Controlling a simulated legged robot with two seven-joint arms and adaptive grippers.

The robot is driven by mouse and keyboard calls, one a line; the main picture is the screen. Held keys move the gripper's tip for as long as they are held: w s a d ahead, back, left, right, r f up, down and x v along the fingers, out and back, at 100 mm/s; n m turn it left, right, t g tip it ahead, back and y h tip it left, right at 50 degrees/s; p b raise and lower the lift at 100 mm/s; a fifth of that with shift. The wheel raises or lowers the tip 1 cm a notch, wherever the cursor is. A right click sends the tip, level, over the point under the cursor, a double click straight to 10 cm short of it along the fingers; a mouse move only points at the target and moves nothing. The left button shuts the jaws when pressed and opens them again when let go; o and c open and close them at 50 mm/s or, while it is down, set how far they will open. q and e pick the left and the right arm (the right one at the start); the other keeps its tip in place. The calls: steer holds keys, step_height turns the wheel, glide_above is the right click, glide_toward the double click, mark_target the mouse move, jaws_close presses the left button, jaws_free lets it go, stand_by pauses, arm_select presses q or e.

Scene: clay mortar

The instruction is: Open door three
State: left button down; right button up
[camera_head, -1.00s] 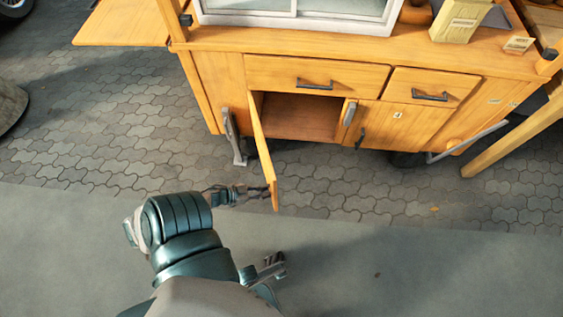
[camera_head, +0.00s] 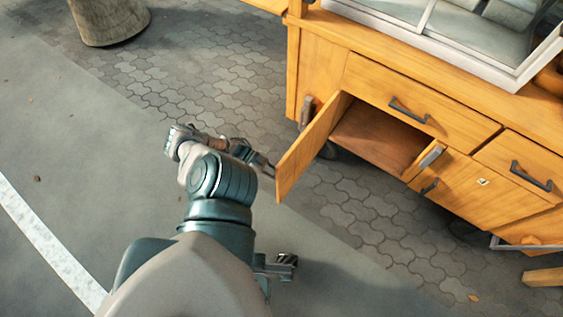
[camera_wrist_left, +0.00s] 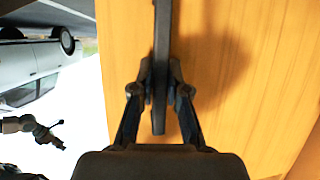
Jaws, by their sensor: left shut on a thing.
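An orange wooden cabinet door (camera_head: 308,150) on the cart stands wide open, hinged at its left side, with a bare compartment (camera_head: 378,138) behind it. Its number is not visible. My left gripper (camera_head: 268,169) is at the door's outer face near the free edge. In the left wrist view, my left gripper (camera_wrist_left: 161,92) is shut on the dark bar handle (camera_wrist_left: 161,45) of the door. My right gripper (camera_head: 287,265) shows low in the head view, apart from the cart, and its jaw state is unclear.
A closed door with a small label (camera_head: 483,181) is right of the compartment. Closed drawers (camera_head: 418,100) are above. A cart wheel (camera_head: 329,150) is behind the open door. A round grey object (camera_head: 110,22) stands at upper left. The pavement at left is clear.

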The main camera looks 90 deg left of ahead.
arm_select(q)
steer(key=shift+a, duration=0.15)
steer(key=c, duration=1.2)
jaws_free()
steer(key=shift+o, duration=0.2)
steer(key=v, duration=1.1)
steer(key=shift+s+r, duration=0.2)
steer(key=shift+s, duration=0.15)
steer(key=shift+s+a, duration=0.1)
steer(key=shift+a, duration=0.1)
